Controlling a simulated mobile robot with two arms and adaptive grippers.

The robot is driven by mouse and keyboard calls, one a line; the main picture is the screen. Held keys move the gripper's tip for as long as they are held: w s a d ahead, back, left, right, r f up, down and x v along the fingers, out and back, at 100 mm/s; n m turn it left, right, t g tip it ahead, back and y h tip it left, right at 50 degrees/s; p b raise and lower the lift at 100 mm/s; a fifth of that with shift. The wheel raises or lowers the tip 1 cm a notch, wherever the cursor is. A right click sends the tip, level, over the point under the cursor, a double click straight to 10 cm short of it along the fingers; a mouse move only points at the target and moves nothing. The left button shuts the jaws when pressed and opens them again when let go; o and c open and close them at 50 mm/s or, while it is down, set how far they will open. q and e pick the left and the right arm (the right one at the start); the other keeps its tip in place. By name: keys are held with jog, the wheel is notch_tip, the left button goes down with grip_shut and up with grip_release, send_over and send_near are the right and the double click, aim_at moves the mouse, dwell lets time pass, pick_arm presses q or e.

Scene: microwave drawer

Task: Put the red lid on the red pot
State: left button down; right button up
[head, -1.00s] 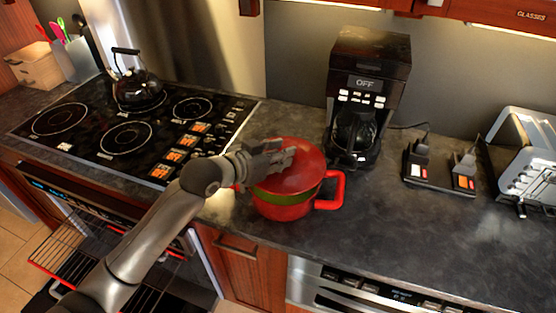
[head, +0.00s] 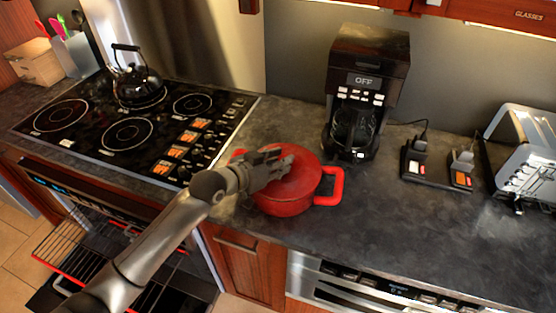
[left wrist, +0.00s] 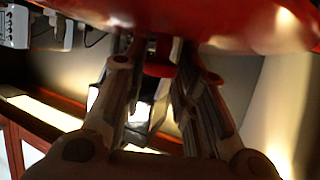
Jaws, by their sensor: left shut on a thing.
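The red pot (head: 282,207) stands on the dark counter to the right of the stove, with one red handle to its right. The red lid (head: 303,182) lies over the pot's mouth and looks level, with no clear gap at the front. My left gripper (head: 280,166) reaches in from the left over the lid and is shut on its knob. In the left wrist view the lid (left wrist: 245,22) fills the top, and its red knob (left wrist: 158,70) is between the fingers (left wrist: 160,60). The far side of the rim is hidden. My right gripper is not in view.
A coffee maker (head: 365,90) stands behind the pot. A charger block (head: 437,168) and toaster (head: 525,150) are at the right. A black kettle (head: 138,85) is on the stove (head: 130,130). The oven below is open.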

pick_arm(q)
jog(key=shift+f, duration=0.2)
jog(key=c, duration=1.1)
grip_release()
jog(key=shift+f, duration=0.1)
jog(key=shift+c, duration=0.2)
jog(key=shift+r, duration=0.4)
jog(key=shift+s+a+r, duration=0.1)
jog(key=shift+a+r, duration=0.05)
jog(key=shift+r, duration=0.15)
jog(key=b+v, duration=0.2)
jog(key=v, duration=0.9)
jog(key=shift+s, duration=0.35)
jog(key=shift+a+r, duration=0.15)
